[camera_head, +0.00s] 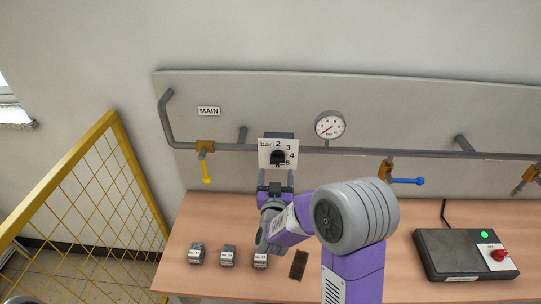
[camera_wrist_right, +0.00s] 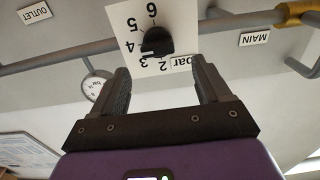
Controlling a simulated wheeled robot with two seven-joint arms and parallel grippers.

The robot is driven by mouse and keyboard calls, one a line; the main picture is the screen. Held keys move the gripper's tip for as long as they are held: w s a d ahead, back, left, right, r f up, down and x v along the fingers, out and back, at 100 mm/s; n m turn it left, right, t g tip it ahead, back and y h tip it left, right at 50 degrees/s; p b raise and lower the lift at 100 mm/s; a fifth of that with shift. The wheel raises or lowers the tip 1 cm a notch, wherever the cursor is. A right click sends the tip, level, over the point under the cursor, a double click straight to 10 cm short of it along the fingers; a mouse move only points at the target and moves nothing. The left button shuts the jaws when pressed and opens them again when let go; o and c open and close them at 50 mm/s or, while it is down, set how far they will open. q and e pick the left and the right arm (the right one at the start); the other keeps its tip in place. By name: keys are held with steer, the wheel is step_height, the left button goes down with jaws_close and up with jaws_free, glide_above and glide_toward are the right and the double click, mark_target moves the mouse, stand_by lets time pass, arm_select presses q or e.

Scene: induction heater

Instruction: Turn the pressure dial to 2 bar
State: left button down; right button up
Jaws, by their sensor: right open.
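The pressure dial is a black knob (camera_wrist_right: 157,42) on a white plate (camera_head: 265,153) printed "bar" and numbers from 2 to 6, mounted on the pipe. In the right wrist view the plate looks upside down, and the knob's pointer appears to lie near the 4, though its exact reading is hard to tell. My right gripper (camera_head: 276,178) is open in front of the plate's lower part. In the right wrist view its two fingers (camera_wrist_right: 162,88) stand apart on either side below the knob, with nothing between them. My left gripper is not in view.
A round gauge (camera_head: 330,125) sits right of the dial. A yellow-handled valve (camera_head: 206,170) is left, a blue-handled valve (camera_head: 405,181) right. The table (camera_head: 200,222) holds several small blocks (camera_head: 228,256), a dark flat piece (camera_head: 299,264) and a control box (camera_head: 450,255). A yellow fence (camera_head: 95,200) stands left.

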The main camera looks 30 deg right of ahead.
mark_target(278, 162)
steer(key=shift+p+x, duration=0.5)
steer(key=shift+x, duration=2.6)
steer(key=shift+d, duration=0.1)
steer(key=shift+c, duration=0.4)
steer(key=c, duration=1)
